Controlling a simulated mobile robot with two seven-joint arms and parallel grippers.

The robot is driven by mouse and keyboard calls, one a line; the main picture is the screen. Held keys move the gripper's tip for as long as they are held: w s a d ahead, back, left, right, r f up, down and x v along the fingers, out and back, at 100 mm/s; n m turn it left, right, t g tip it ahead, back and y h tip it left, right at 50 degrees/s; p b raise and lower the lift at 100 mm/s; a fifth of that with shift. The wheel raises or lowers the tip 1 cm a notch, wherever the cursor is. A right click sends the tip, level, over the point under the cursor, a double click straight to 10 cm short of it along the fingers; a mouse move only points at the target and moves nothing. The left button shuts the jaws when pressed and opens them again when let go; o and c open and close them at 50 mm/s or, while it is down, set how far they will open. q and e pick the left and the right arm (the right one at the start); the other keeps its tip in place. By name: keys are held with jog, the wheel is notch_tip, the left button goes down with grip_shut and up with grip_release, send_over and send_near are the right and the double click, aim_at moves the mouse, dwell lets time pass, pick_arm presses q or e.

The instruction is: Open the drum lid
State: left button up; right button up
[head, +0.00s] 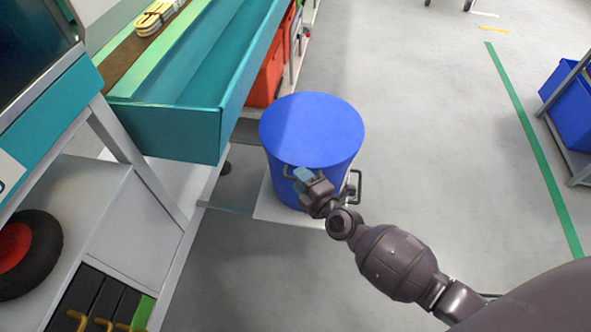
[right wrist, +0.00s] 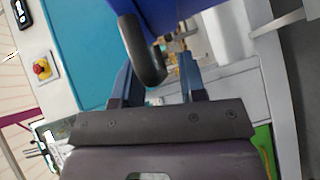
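A dark handle (head: 357,186) sticks out at the drum's right front side. My right gripper (head: 303,174) is at the drum's front, just below the lid's near rim. In the right wrist view, its two fingers (right wrist: 157,78) are apart, and a dark rounded handle (right wrist: 144,50) shows between them. I cannot tell whether the fingers touch it. Blue drum surface (right wrist: 180,12) fills the top middle there. My left gripper is not in view.
A teal-edged workbench (head: 165,130) stands close to the drum's left. Red bins (head: 268,75) are behind it. A black wheel with a red hub (head: 28,255) sits on the lower left shelf. A blue bin on a rack (head: 572,110) is at far right. The floor right of the drum is clear.

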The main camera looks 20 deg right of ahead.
jog(key=shift+w+a, duration=0.1)
jog(key=shift+w, duration=0.2)
jog(key=shift+c, duration=0.2)
grip_shut()
jog(key=shift+r, duration=0.15)
